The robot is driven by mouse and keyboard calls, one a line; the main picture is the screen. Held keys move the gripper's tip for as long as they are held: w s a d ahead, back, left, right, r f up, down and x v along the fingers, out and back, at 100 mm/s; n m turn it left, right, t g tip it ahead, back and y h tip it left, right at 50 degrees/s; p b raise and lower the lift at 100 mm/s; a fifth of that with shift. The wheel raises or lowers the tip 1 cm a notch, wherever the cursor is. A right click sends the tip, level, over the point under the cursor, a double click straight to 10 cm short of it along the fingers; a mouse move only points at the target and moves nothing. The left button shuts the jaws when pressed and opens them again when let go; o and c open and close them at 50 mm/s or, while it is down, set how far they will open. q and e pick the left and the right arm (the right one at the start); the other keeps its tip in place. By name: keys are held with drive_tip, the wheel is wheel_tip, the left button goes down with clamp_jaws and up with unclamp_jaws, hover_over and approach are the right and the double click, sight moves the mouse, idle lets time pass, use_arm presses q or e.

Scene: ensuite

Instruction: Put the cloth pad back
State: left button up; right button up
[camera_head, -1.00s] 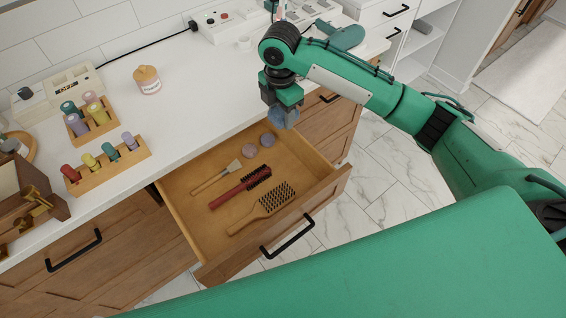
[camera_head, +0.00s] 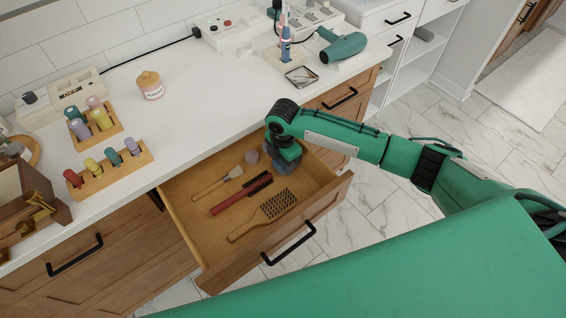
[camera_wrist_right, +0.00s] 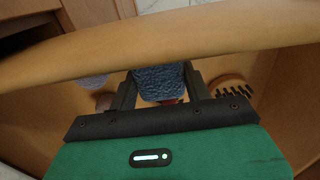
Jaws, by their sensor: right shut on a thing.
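My right gripper (camera_head: 284,163) reaches down into the right end of the open wooden drawer (camera_head: 215,238). It is shut on a blue cloth pad (camera_head: 287,181). In the right wrist view the textured blue pad (camera_wrist_right: 160,80) sits between the two dark fingers (camera_wrist_right: 158,92), low behind the drawer's wall. I cannot tell whether the pad touches the drawer floor. A mauve round pad (camera_head: 251,157) lies in the drawer just left of the gripper; another beside it is partly hidden by the gripper. My left gripper is not in view.
The drawer also holds a pale-ended brush (camera_head: 220,181), a red brush (camera_head: 240,193) and a wooden paddle brush (camera_head: 265,214).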

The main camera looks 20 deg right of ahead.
drive_tip(key=shift+f, duration=0.65)
drive_tip(key=o, duration=1)
drive_tip(key=shift+f, duration=0.1)
drive_tip(key=shift+o, duration=0.2)
wheel_tip(320, 180, up, 12)
